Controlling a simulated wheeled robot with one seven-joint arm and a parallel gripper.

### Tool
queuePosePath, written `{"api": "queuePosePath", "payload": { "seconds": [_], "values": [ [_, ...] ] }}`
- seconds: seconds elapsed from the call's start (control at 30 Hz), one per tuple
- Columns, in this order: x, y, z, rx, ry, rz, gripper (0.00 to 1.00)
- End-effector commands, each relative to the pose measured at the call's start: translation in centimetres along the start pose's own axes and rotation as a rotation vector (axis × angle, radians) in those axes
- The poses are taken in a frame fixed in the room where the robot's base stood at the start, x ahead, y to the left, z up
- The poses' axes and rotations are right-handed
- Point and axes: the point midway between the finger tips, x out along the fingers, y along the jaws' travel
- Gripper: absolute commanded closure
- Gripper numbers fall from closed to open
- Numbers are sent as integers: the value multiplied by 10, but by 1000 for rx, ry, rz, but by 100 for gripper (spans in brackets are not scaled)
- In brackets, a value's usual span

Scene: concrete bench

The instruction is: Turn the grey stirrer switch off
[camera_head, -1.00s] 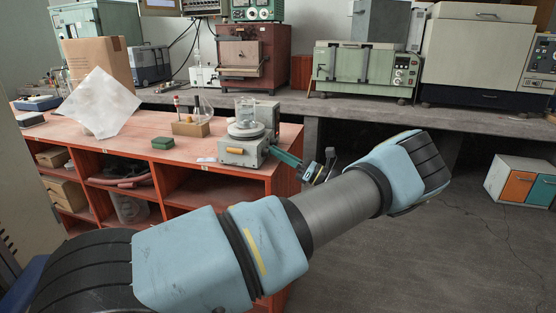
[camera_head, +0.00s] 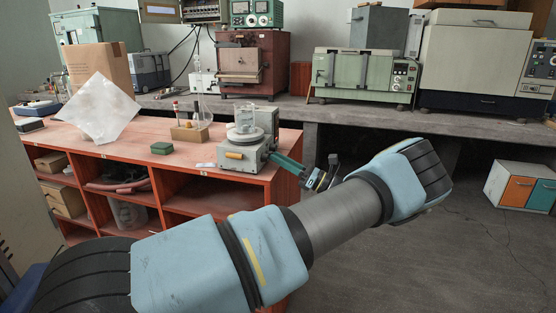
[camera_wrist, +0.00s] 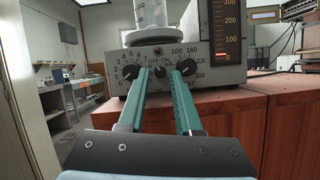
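The stirrer (camera_head: 254,151) is a grey box with a round plate and a glass beaker (camera_head: 244,115) on top, near the right end of the red-orange bench. In the wrist view its front panel (camera_wrist: 205,82) faces me, with a dark knob at each side. The small switch (camera_wrist: 160,72) sits between the knobs under the OFF ON marks. Which way it is set is too small to tell. My gripper (camera_wrist: 160,78) has two teal fingers, apart and empty, with tips close to the panel on either side of the switch. I cannot tell if they touch the panel.
A wooden block with glassware (camera_head: 190,132), a green box (camera_head: 162,148) and a white sheet (camera_head: 100,108) are left of the stirrer. A grey counter (camera_head: 345,113) with ovens runs behind. Floor to the right is mostly clear, except for a drawer cabinet (camera_head: 520,186).

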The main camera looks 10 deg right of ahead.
Motion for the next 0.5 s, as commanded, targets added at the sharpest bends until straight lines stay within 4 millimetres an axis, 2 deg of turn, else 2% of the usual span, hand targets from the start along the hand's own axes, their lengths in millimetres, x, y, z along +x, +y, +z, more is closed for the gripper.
{"api": "queuePosePath", "payload": {
  "seconds": [0.3,0.5],
  "values": [
    [-64,-1,-3,-2,0,-5,67],
    [-90,-1,-2,-1,1,-3,67]
  ]
}}
